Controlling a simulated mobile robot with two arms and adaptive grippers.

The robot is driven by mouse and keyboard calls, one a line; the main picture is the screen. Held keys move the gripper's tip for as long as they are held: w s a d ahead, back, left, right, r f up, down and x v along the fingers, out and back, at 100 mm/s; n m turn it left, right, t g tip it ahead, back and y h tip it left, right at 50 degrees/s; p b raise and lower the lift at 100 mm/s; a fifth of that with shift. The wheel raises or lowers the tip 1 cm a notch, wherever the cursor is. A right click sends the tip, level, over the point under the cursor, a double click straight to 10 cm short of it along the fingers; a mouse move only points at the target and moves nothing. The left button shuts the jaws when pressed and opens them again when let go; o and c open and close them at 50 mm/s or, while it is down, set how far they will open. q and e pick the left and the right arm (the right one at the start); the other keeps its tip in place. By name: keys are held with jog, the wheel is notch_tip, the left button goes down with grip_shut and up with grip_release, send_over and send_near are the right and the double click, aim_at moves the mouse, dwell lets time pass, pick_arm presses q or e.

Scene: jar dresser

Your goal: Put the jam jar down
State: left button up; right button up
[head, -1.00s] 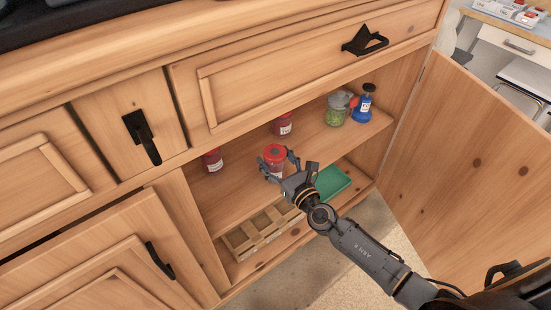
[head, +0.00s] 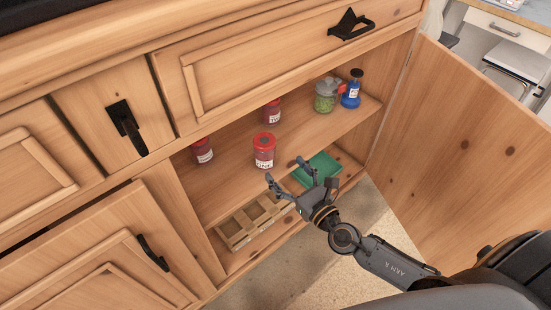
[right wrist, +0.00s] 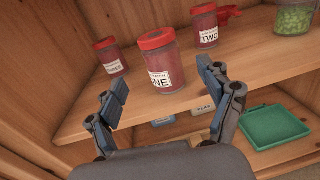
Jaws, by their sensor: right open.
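A red-lidded jam jar (head: 264,151) labelled "...NE" stands upright near the front edge of the cabinet shelf (head: 236,170). It also shows in the right wrist view (right wrist: 162,57). My right gripper (head: 287,172) is open and empty, in front of the shelf and just below and to the right of the jar. In the right wrist view its fingers (right wrist: 166,85) are spread, with the jar beyond them and apart from them. My left gripper is not in view.
Two more red jars stand behind, one at left (head: 202,150) and one labelled "TWO" (right wrist: 204,25). A green jar (head: 325,96) and a blue bottle (head: 351,90) stand at right. Below are a wooden crate (head: 238,231) and green tray (head: 318,166). The cabinet door (head: 465,160) is open at right.

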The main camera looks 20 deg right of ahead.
jog(key=s+d+m+g+h, duration=0.3)
jog(key=s+d+m+h, duration=0.15)
jog(key=m, duration=0.75)
jog(key=s+d+m+g+h, duration=0.25)
jog(key=d+m+h, duration=0.35)
jog(key=m, duration=0.7)
jog(key=s+a+f+m+g+y, duration=0.3)
jog(key=s+m, duration=0.3)
jog(key=s, duration=0.2)
jog(key=s+a+f+m+g+y, duration=0.3)
jog(key=s+a+m+g, duration=0.2)
jog(key=s+a, duration=0.1)
jog(key=shift+s+a+f+m, duration=0.3)
jog(key=shift+s+f+m, duration=0.1)
jog(key=shift+s, duration=0.5)
